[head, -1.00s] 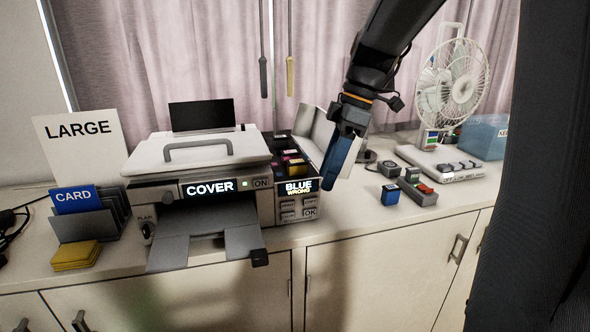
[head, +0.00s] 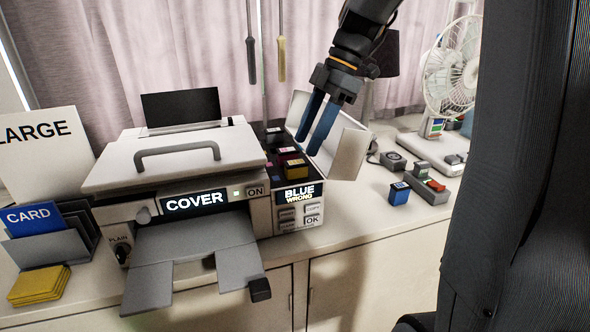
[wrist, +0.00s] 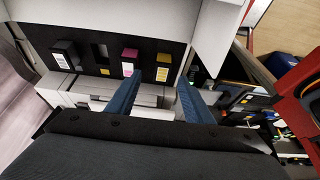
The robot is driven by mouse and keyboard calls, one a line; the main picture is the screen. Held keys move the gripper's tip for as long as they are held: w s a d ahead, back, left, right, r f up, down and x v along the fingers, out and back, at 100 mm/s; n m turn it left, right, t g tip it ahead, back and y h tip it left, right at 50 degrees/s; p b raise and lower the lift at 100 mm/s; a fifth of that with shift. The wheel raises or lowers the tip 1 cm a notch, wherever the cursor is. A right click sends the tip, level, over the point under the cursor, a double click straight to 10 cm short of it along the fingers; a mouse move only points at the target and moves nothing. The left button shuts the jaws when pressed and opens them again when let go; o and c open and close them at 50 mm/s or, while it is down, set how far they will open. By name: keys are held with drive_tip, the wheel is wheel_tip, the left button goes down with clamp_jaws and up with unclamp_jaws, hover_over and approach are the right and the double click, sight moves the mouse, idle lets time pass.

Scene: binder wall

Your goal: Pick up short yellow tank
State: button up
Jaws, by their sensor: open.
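A yellow-topped tank (head: 295,168) sits at the front of the printer's open ink bay, beside a magenta one. In the wrist view the yellow tank (wrist: 163,67) stands at the right end of the row, right of the magenta tank (wrist: 129,62). I cannot tell from its height whether it is the short one. My gripper (head: 308,145) is open and empty, its two blue fingers pointing down above the bay. In the wrist view the fingertips (wrist: 157,78) appear on either side of the yellow tank's line, apart from it.
The bay's raised pale cover (head: 346,150) stands just right of my fingers. The printer (head: 170,165) shows COVER and BLUE WRONG. A blue tank (head: 399,193) and a grey holder (head: 427,190) stand on the counter at right, near a fan (head: 452,70).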

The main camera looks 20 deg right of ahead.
drive_tip(key=x, duration=0.1)
drive_tip(key=p+x, duration=0.2)
drive_tip(key=x, duration=0.1)
drive_tip(key=shift+s+a, duration=0.25)
drive_tip(key=shift+s, duration=0.05)
drive_tip(key=shift+w+a+f, duration=0.1)
drive_tip(key=shift+a+f, duration=0.1)
drive_tip(key=shift+f, duration=0.35)
drive_tip(key=c, duration=1.1)
wheel_tip(320, 180, up, 10)
drive_tip(key=shift+r+b, duration=0.1)
drive_tip(key=shift+b, duration=1.15)
drive_tip(key=shift+c, duration=0.2)
wheel_tip(320, 180, up, 5)
drive_tip(key=p, duration=0.4)
hover_over(297, 162)
drive_tip(key=shift+d, duration=0.3)
drive_tip(key=shift+r+p, duration=1.4)
drive_tip(key=shift+r, duration=0.5)
